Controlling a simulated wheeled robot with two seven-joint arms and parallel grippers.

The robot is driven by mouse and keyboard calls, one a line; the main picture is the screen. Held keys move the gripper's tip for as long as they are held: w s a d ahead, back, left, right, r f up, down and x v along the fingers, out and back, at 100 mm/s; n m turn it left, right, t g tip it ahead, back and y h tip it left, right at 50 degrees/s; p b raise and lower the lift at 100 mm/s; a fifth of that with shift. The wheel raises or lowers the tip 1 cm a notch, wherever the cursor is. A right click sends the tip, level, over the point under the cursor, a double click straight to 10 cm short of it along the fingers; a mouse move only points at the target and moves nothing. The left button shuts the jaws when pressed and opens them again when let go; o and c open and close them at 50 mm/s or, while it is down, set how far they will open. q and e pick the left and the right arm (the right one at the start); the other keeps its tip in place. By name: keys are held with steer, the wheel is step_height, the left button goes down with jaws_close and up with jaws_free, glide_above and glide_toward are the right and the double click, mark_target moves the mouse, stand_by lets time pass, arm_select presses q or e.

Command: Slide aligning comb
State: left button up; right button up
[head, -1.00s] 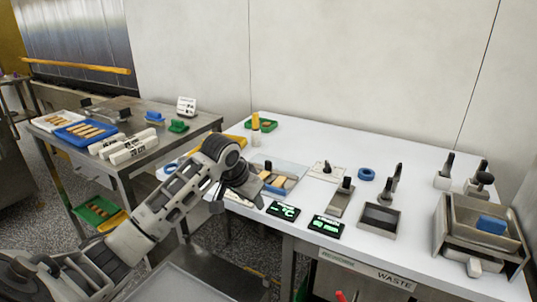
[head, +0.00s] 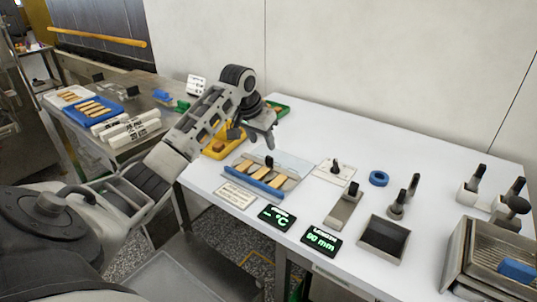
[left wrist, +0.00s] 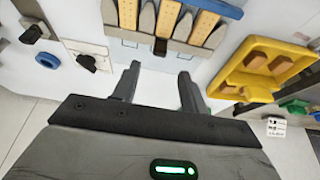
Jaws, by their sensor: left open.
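The aligning comb (left wrist: 160,46) has a pale back plate with a black knob and grey pointed teeth. In the left wrist view its teeth lie between tan bars. In the head view the comb's black knob (head: 269,161) stands behind several tan bars (head: 261,170), with a blue strip (head: 253,181) along their front. My left gripper (head: 252,136) is open and empty, above and behind the comb. In the left wrist view the knob appears beyond the gap between the open fingertips (left wrist: 160,74), apart from them. My right gripper is not in view.
A yellow tray (head: 215,151) with brown pieces stands left of the comb. A white plate with a black knob (head: 334,172), a blue ring (head: 379,178) and a dark open box (head: 384,238) stand to the right. Two displays (head: 277,217) lie in front.

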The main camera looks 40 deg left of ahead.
mark_target(269, 157)
arm_select(q)
steer(key=x, duration=0.8)
steer(key=shift+c, duration=0.3)
jaws_close()
steer(key=shift+w, duration=0.15)
